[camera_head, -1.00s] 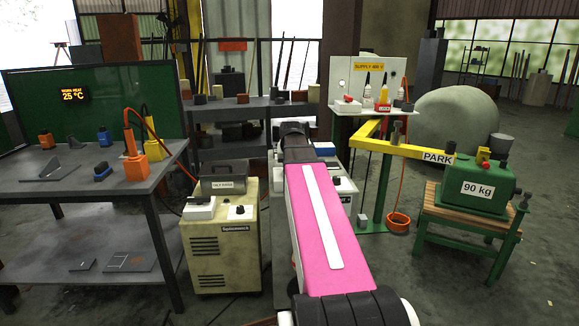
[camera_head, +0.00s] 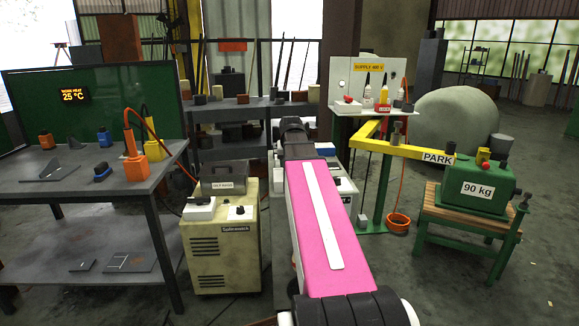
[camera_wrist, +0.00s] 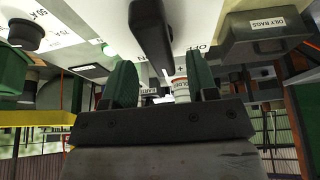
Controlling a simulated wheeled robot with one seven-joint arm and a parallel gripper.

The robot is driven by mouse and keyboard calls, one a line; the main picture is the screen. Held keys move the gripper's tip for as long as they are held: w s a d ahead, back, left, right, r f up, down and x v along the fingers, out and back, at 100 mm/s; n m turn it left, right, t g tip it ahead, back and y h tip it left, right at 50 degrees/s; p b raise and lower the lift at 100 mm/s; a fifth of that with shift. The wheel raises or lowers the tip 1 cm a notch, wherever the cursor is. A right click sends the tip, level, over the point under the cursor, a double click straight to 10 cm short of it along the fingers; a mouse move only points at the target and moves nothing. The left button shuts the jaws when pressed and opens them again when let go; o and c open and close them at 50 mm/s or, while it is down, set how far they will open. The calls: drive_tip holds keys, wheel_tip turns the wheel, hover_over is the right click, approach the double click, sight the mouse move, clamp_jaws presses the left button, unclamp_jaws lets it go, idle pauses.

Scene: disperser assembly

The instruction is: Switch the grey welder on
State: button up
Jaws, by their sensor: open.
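The grey welder (camera_head: 346,187) stands mostly hidden behind my pink arm in the head view. In the wrist view a pale panel (camera_wrist: 200,18) with "OFF" and ampere markings fills the top. A black lever-like handle (camera_wrist: 152,38) sticks out from it, just above and between my fingers in the picture. My gripper (camera_wrist: 160,76) is open, with its two green fingers apart and nothing visibly held. I cannot tell whether a finger touches the handle. The head view hides my fingers behind the arm.
A cream welder (camera_head: 225,255) with a grey oily rags box (camera_head: 223,181) stands left of my arm; that box also shows in the wrist view (camera_wrist: 275,32). A yellow beam (camera_head: 405,149) and green supply stand (camera_head: 372,205) stand on the right. A workbench (camera_head: 95,190) fills the left.

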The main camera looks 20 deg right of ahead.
drive_tip(key=d+v, duration=0.1)
drive_tip(key=v, duration=0.7)
drive_tip(key=shift+a+r, duration=0.3)
drive_tip(key=shift+a, duration=0.15)
drive_tip(key=shift+s, duration=0.1)
